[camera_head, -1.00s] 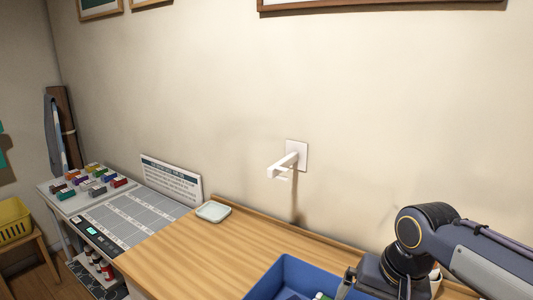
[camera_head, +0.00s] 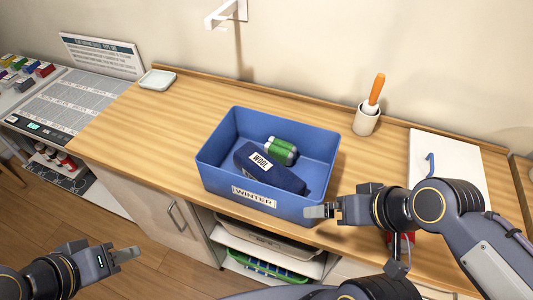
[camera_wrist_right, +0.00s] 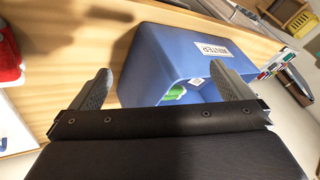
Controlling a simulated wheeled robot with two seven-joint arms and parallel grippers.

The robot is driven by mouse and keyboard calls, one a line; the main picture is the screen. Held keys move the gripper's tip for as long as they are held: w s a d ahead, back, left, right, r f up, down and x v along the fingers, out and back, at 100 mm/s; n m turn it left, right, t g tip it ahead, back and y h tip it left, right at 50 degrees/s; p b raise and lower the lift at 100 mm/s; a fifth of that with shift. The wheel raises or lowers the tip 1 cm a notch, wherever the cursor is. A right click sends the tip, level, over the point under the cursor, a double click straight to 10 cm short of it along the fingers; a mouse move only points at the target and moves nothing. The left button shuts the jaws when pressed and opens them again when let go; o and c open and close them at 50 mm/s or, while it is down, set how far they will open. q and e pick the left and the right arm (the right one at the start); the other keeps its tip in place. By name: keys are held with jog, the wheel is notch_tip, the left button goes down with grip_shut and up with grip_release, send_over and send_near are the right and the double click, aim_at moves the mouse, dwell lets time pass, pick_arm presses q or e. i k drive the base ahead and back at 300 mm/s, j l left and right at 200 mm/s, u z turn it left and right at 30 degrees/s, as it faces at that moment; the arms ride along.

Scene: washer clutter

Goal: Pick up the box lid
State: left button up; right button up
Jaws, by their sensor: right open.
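A blue open box (camera_head: 222,178) with a "WINTER" label stands on the wooden counter, and it also shows in the right wrist view (camera_wrist_right: 155,50). No lid is on it. I cannot clearly identify the box lid; a flat white panel (camera_head: 450,160) with a blue hook-like piece lies at the right of the counter. My right gripper (camera_head: 318,211) is at the box's front right corner; in the right wrist view (camera_wrist_right: 166,88) its fingers are apart and empty, with the box beyond. My left gripper (camera_head: 125,254) is low at the left, in front of the cabinet, its finger gap hidden.
The box holds a dark blue "WOOL" roll (camera_head: 268,168) and a green-and-white item (camera_head: 281,150). A white cup (camera_head: 366,121) with an orange-handled tool stands behind right. A red object (camera_head: 400,243) is partly behind my right arm.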

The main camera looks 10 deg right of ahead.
aim_at(430, 154)
jog(key=l+z, duration=0.1)
jog(key=z, duration=0.3)
jog(key=l+z, duration=0.15)
jog(key=z, duration=0.25)
jog(key=k+l+z, duration=0.1)
jog(key=z, duration=0.3)
jog(key=l+z, duration=0.2)
jog(key=z, duration=0.25)
jog(key=l, duration=0.2)
jog(key=u, duration=0.4)
jog(key=j+u, duration=0.1)
jog(key=u, duration=0.65)
jog(key=i+u, duration=0.1)
jog(key=u, duration=0.25)
jog(key=k+l+z, duration=0.1)
jog(key=z, duration=1.4)
jog(key=u, duration=0.3)
